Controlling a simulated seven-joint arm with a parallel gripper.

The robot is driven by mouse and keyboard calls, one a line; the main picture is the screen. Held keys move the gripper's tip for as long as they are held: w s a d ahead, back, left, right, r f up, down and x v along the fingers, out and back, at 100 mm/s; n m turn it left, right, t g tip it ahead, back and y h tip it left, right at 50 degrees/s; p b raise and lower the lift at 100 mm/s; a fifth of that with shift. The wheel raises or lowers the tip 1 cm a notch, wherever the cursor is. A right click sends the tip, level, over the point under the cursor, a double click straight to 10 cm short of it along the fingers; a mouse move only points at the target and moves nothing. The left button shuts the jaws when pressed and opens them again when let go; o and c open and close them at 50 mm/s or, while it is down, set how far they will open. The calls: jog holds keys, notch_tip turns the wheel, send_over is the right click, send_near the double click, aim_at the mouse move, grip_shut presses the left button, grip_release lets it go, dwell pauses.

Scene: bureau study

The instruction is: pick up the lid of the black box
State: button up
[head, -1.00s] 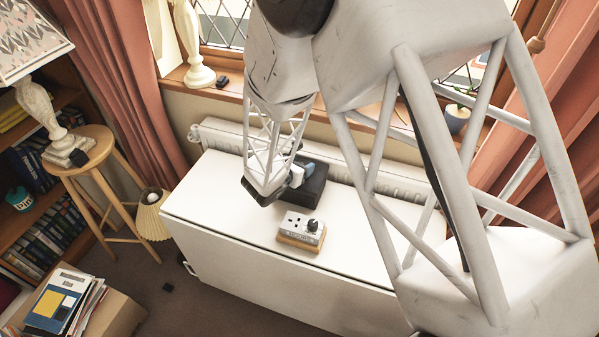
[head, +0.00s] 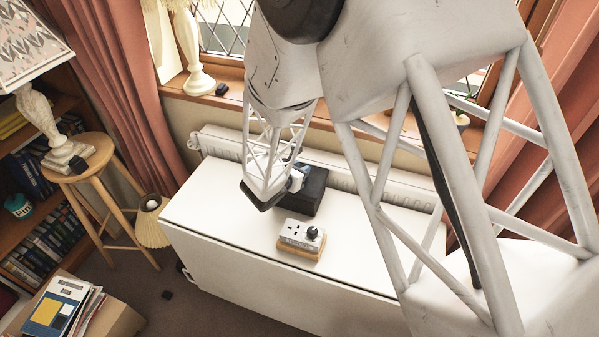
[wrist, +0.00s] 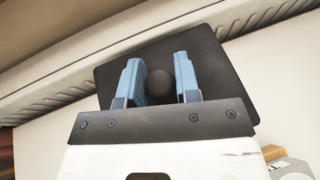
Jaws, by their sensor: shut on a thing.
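The black box (head: 309,194) stands on the white table near the radiator, partly hidden behind my gripper in the head view. Its lid (wrist: 218,78) shows in the wrist view as a dark square plate with a round dark knob (wrist: 160,86) in the middle. My gripper (wrist: 160,84) has its two blue fingers on either side of the knob and is shut on it. In the head view my gripper (head: 299,178) is over the top of the box. I cannot tell whether the lid is apart from the box.
A white socket block on a wooden base (head: 301,238) stands just in front of the box. The white table (head: 225,220) is clear to the left. A ribbed radiator (head: 345,180) runs behind it. A stool with a lamp (head: 85,165) stands at the left.

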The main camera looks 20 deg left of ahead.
jog(key=shift+r, duration=0.5)
jog(key=shift+s+d+r, duration=0.15)
jog(key=shift+s+r, duration=0.05)
jog(key=shift+r, duration=0.6)
jog(key=s+d+r, duration=0.1)
jog(key=s+d, duration=0.7)
jog(key=s, duration=0.4)
jog(key=shift+s+d+r, duration=0.25)
jog(key=shift+s+d, duration=0.1)
jog(key=shift+d, duration=0.05)
jog(key=shift+d, duration=0.1)
